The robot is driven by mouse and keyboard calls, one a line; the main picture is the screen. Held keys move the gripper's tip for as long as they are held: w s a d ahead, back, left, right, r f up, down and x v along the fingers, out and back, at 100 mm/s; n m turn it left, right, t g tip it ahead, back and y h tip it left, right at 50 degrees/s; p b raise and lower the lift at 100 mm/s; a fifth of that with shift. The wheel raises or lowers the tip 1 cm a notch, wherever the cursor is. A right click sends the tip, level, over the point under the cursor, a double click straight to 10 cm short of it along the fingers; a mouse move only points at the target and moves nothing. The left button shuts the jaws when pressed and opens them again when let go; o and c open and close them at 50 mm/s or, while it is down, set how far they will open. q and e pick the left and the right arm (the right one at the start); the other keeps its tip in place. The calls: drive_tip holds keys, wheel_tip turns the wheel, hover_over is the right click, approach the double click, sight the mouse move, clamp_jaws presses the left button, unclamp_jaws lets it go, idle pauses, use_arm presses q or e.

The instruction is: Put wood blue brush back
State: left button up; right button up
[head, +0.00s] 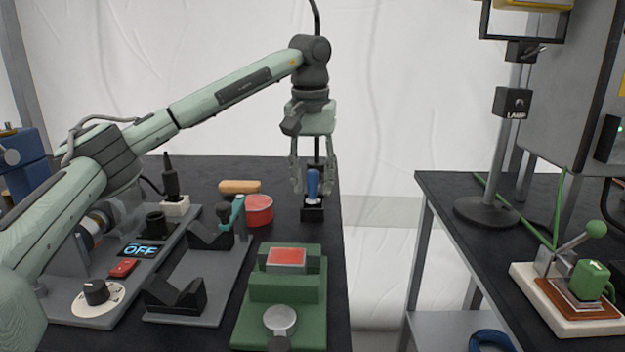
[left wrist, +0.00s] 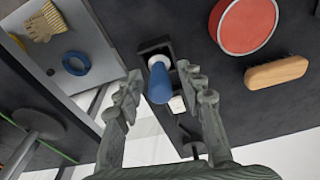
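A blue handle (head: 312,183) stands upright at a small black holder (head: 312,214) near the table's right edge. It also shows in the left wrist view (left wrist: 160,84); its lower end is partly hidden, so I cannot tell its bristles. A wooden brush (head: 240,186) with dark bristles lies on the table to the left, also in the left wrist view (left wrist: 276,72). My left gripper (head: 313,189) points down, open, with its fingers on either side of the blue handle and visible gaps between. My right gripper is not in view.
A red-topped round tin (head: 259,210) stands left of the holder. A green fixture (head: 282,300) and black V-blocks (head: 175,298) stand nearer. A gap separates this table from the right table (head: 450,200), with a lamp stand (head: 490,208). A blue ring (head: 490,341) lies on a lower shelf.

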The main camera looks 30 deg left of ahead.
use_arm(q)
drive_tip(key=r, duration=0.7)
drive_tip(key=shift+s+d, duration=0.15)
drive_tip(key=shift+s, duration=0.25)
drive_tip(key=shift+r, duration=0.35)
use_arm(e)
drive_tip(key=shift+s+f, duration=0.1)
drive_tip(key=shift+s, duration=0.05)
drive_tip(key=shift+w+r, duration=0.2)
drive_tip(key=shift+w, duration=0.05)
use_arm(q)
drive_tip(key=shift+c, duration=0.4)
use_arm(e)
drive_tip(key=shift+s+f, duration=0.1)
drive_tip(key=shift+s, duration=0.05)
